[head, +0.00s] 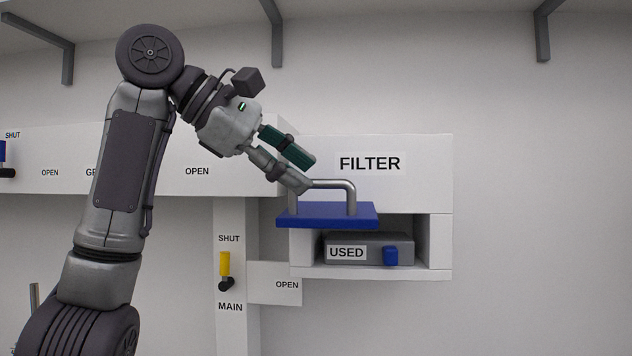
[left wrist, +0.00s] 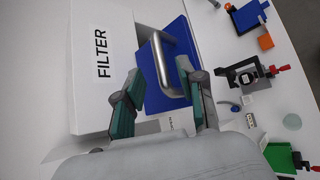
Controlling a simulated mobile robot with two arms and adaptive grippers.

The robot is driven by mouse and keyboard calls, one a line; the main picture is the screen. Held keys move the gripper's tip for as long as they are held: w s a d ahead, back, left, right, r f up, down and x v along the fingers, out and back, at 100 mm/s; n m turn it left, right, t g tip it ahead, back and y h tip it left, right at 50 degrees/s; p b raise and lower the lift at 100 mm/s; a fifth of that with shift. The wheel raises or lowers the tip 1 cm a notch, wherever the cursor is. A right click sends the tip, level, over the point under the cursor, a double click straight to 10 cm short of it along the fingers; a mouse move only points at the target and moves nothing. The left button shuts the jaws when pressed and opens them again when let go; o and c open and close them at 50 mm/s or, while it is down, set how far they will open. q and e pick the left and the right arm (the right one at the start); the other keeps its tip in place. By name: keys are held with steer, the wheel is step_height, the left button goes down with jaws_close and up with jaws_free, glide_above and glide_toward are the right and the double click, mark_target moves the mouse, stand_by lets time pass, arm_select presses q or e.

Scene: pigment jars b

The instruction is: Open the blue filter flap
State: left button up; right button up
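The blue filter flap (head: 326,218) stands out level from the front of the white filter box (head: 434,176), with the opening below it uncovered. Its grey bar handle (head: 352,192) rises from its upper face. My left gripper (head: 309,176) is at the left end of the handle, its fingers spread. In the left wrist view the blue flap (left wrist: 153,96) and handle (left wrist: 161,66) show beyond the fingers of my left gripper (left wrist: 160,84). The handle appears between the two fingers there; I cannot tell whether either touches it. My right gripper is not in view.
A yellow-handled MAIN valve (head: 225,265) is on the panel at lower left. In the left wrist view, several items lie on a white surface (left wrist: 222,57) at right.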

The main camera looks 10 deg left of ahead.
arm_select(q)
steer(key=v, duration=0.7)
steer(key=shift+s+a, duration=0.2)
steer(key=shift+a, duration=0.15)
steer(key=shift+r, duration=0.15)
